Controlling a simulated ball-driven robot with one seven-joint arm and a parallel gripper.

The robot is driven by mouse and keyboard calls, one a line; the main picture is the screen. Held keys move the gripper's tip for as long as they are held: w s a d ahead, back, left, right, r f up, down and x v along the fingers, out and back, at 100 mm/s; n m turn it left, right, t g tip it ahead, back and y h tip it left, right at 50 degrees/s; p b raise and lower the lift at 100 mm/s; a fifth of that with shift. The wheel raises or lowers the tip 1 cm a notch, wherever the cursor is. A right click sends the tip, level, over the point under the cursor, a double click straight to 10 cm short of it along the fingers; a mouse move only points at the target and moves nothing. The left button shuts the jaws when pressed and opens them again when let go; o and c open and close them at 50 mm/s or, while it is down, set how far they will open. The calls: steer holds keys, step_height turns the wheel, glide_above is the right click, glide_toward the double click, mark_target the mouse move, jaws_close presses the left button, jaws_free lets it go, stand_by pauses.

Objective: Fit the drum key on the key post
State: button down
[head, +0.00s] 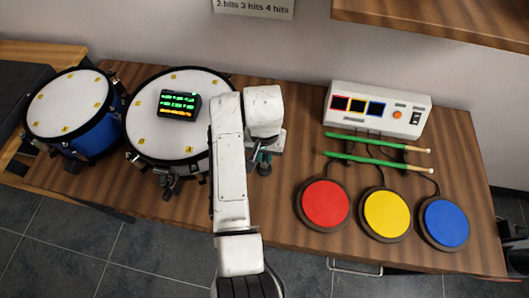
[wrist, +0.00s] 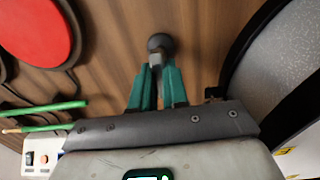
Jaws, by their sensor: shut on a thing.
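My gripper (wrist: 157,72) has teal fingers, closed on a small grey metal piece (wrist: 154,60), which looks like the drum key. Just beyond the fingertips is a dark round thing (wrist: 160,42) against the wood; I cannot tell whether it is the key post or part of the key, nor whether they touch. In the head view my gripper (head: 264,161) points down over the table, just right of the larger drum. My arm hides part of that drum and most of the key area there.
The larger drum (head: 145,130) carries a small display box (head: 179,104). A blue drum (head: 93,133) stands at far left. To the right are red (head: 325,204), yellow (head: 386,214) and blue pads (head: 446,221), two green sticks (head: 365,139) and a white control box (head: 378,107).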

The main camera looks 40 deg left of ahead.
steer(key=shift+r+p, duration=0.2)
steer(key=shift+p, duration=0.25)
stand_by(0.3)
steer(key=c, duration=1.1)
jaws_free()
steer(key=shift+o, duration=0.2)
step_height(320, 180, up, 11)
steer(key=shift+f, duration=0.15)
